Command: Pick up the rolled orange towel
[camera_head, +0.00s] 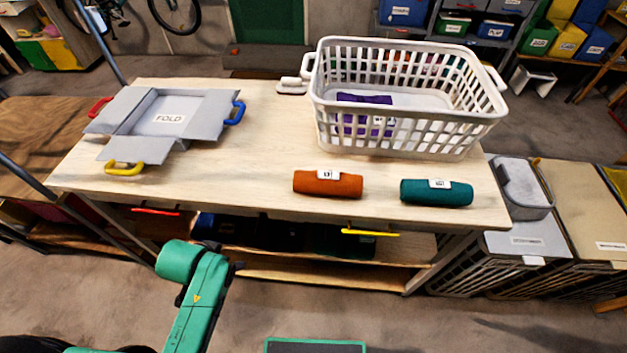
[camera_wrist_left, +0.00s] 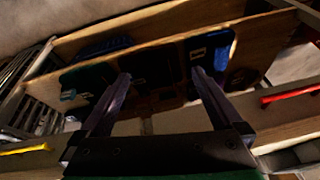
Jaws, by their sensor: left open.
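The rolled orange towel (camera_head: 327,184) lies on the wooden table (camera_head: 250,150) near its front edge, with a small white label on top. My left arm comes in low in the head view, in front of the table and below its top. My left gripper shows in the left wrist view (camera_wrist_left: 160,85), with its two dark fingers apart and nothing between them. It faces the shelf area under the table, away from the towel. The towel does not show in the left wrist view. My right gripper is not in view.
A rolled teal towel (camera_head: 436,193) lies right of the orange one. A white laundry basket (camera_head: 400,143) with a purple item stands behind. A red handle (camera_head: 155,211) and yellow handle (camera_head: 370,233) sit under the front edge.

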